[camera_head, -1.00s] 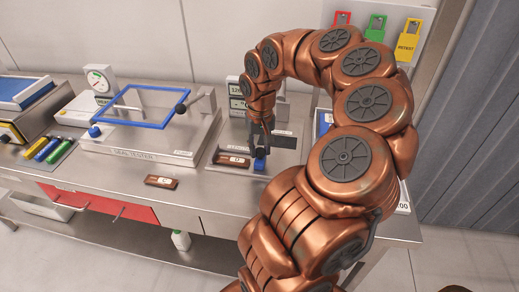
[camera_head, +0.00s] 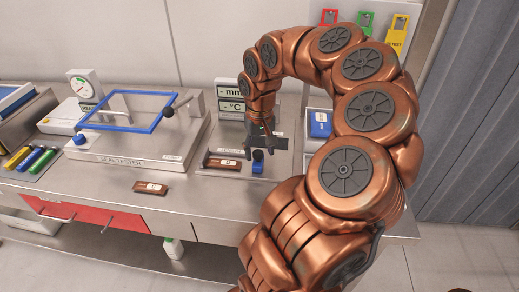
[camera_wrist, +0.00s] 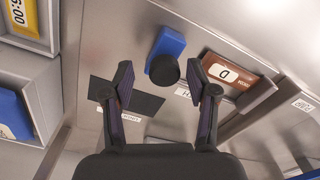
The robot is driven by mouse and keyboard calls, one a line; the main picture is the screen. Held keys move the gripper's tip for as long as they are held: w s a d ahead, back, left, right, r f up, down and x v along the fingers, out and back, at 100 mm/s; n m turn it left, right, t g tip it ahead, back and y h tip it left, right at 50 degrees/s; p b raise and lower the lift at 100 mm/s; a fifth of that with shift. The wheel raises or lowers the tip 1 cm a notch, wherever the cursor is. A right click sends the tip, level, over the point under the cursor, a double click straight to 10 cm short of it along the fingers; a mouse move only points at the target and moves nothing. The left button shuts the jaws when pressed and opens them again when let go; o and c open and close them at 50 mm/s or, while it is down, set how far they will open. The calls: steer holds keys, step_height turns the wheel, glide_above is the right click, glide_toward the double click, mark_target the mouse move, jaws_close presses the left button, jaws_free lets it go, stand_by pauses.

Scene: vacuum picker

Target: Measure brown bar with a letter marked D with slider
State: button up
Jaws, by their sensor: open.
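The brown bar marked D (camera_wrist: 228,72) lies in the wrist view right of the blue slider (camera_wrist: 165,52), which has a black knob (camera_wrist: 163,70). In the head view the bar (camera_head: 222,164) lies on a metal plate, just left of the slider (camera_head: 258,167). My gripper (camera_wrist: 160,82) is open and empty, its fingers apart on both sides of the knob in the wrist view. In the head view my gripper (camera_head: 259,150) is just above the knob.
Another brown bar (camera_head: 151,187) lies near the table's front edge; its letter is unclear. The seal tester (camera_head: 140,150) with a blue frame stands left. A display (camera_head: 232,98) stands behind the slider. A blue item (camera_head: 320,124) sits in a tray to the right.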

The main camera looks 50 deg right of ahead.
mark_target(259, 152)
step_height(259, 152, up, 12)
stand_by(0.7)
stand_by(0.5)
